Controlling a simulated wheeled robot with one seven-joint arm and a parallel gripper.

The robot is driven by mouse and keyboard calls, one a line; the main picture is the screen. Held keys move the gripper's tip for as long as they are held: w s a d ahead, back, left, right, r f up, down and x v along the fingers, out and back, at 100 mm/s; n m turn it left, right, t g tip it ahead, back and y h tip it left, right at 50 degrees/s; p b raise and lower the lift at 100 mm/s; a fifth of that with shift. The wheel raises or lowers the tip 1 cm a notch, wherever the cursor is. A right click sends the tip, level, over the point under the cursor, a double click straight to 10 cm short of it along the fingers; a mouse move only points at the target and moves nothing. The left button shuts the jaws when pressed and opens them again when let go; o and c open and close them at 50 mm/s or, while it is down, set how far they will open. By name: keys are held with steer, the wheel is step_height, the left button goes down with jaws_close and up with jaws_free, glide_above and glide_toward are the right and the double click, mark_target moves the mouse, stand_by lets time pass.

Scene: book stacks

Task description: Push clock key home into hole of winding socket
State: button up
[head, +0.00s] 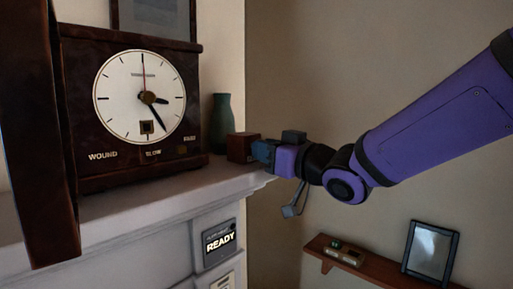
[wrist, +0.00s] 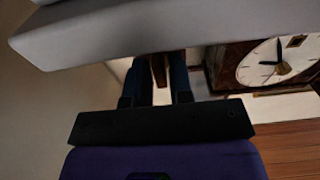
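The dark wooden clock (head: 85,65) stands on the mantel at the left in the head view, with a white dial. A small dark square with a pale border low on the dial (head: 146,127) looks like the winding socket. The clock also shows in the wrist view (wrist: 240,67). My gripper (head: 262,152) is at the mantel's right end, against or just beside a small brown block (head: 241,147). In the wrist view its two blue fingers (wrist: 161,80) stand apart with something brown between them. The mantel hides the fingertips. I cannot make out a clock key.
A green vase (head: 221,124) stands between the clock and the block. The pale mantel (head: 165,192) runs below and looms close in the wrist view (wrist: 150,27). A "READY" panel (head: 219,243) is on its front. A low shelf (head: 385,270) holds a frame (head: 430,250).

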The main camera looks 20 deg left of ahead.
jaws_close()
steer(key=v, duration=0.7)
steer(key=shift+d, duration=0.2)
stand_by(1.2)
steer(key=shift+s, duration=0.1)
stand_by(0.3)
